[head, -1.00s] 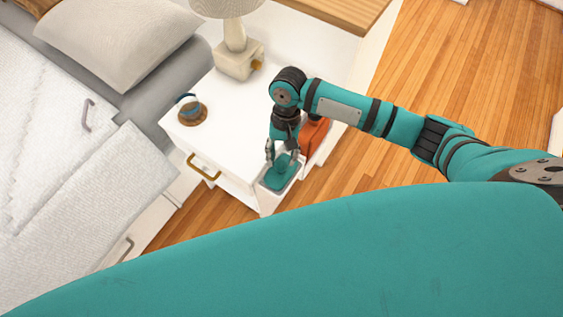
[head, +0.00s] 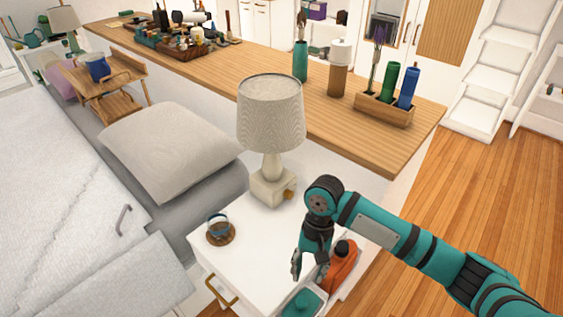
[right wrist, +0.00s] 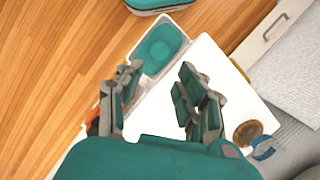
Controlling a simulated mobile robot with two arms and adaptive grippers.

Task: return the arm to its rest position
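My right arm (head: 395,242) reaches in from the lower right in the head view. Its gripper (head: 310,276) points down over the front right corner of the white nightstand (head: 262,242). In the right wrist view the two fingers (right wrist: 158,92) are spread wide with nothing between them. A teal object in a pale tray (head: 300,302) is just below the fingertips in the head view. In the right wrist view this teal object (right wrist: 162,48) lies beyond the fingertips, apart from them. My left gripper is not in view.
An orange bottle (head: 342,263) stands close beside the gripper. A lamp (head: 270,115) and a cup on a wooden coaster (head: 220,236) are on the nightstand. The bed (head: 60,220) is at left, a long wooden-topped ledge (head: 225,62) behind. Wood floor (head: 480,200) at right is free.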

